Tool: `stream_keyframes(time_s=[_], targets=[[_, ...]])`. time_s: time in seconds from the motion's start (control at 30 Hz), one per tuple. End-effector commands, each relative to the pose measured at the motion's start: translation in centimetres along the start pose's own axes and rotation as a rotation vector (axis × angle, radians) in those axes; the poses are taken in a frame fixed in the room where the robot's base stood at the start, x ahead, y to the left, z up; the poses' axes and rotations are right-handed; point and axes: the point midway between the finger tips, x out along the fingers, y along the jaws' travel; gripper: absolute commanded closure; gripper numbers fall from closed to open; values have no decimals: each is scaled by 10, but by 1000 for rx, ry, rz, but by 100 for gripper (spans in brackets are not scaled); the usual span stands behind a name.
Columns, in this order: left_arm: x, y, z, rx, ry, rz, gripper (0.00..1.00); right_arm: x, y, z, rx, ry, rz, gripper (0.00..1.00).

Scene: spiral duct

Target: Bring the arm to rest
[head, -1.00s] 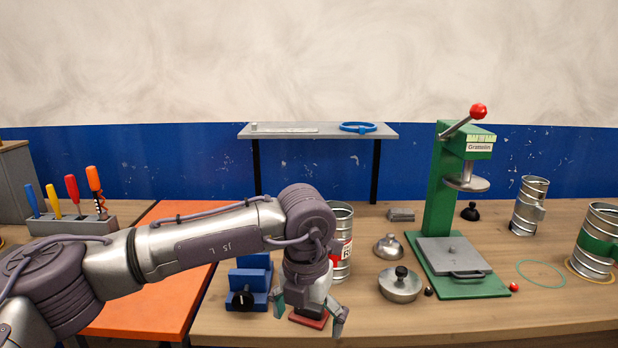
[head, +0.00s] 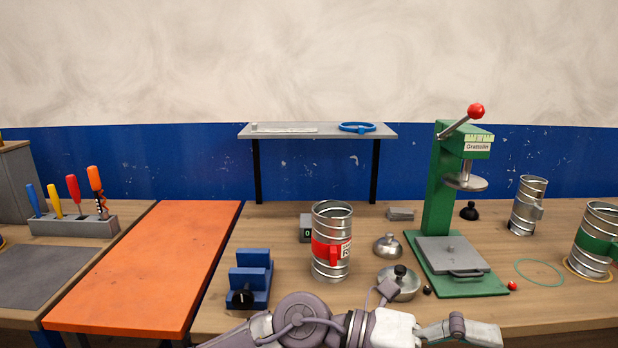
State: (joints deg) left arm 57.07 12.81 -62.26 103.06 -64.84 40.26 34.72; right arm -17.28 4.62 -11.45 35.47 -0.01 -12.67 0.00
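My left arm comes in low along the bottom edge of the head view. Its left gripper (head: 462,331) points to the right, in front of the bench's front part. The fingers are seen side-on, so I cannot tell whether they are open or shut. No held object shows at it. My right arm and gripper are out of view. The duct piece with the red band (head: 322,249) stands upright on the bench behind my arm, apart from it.
A blue stepped block (head: 250,279) stands left of the duct. A lidded metal dish (head: 401,284) sits just behind my arm. A green press (head: 440,195) stands at right. More ducts (head: 528,205) stand beyond it. The orange board (head: 150,270) is bare.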

Motion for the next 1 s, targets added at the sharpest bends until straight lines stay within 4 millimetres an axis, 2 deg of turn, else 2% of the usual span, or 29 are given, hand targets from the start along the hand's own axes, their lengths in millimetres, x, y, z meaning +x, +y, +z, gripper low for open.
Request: stream_keyframes(time_s=[0.03, 0.07, 0.1, 0.17, 0.23, 0.3, 0.37, 0.4, 0.47, 0.57, 0.6, 0.67, 0.7, 0.8, 0.9, 1.0], targets=[[-8, -26, 7, -79, -104, -211, 3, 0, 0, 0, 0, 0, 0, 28], [-19, -41, 15, -123, -177, -325, 3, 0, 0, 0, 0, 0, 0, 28], [-39, -54, 28, -190, -283, -464, 3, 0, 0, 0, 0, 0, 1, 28], [-78, -61, 49, -305, -458, -648, 3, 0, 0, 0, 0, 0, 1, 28], [-127, -49, 70, -442, -663, -804, 3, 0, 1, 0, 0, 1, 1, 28], [-173, -22, 81, -577, -854, -909, 3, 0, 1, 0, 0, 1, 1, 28], [-208, 8, 84, -694, -1008, -970, 3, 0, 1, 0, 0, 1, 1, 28], [-229, 30, 82, -773, -1106, -997, 3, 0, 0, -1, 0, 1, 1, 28], [-258, 66, 73, -889, -1247, -1021, 3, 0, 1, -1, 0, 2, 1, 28], [-295, 128, 46, -1087, -1468, -1020, 3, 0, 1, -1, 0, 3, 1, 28], [-307, 151, 31, -1168, -1550, -1009, 3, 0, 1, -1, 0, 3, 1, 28], [-321, 186, 4, -1290, -1668, -977, 3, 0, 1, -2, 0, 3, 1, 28], [-328, 208, -16, -1372, -1741, -947, 3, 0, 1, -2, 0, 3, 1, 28], [-339, 253, -68, -1563, -1895, -855, 3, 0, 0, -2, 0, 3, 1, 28], [-343, 280, -112, -1708, -1997, -762, 3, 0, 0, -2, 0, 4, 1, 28], [-342, 298, -150, -1827, -2067, -673, 3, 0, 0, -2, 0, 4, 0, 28]])
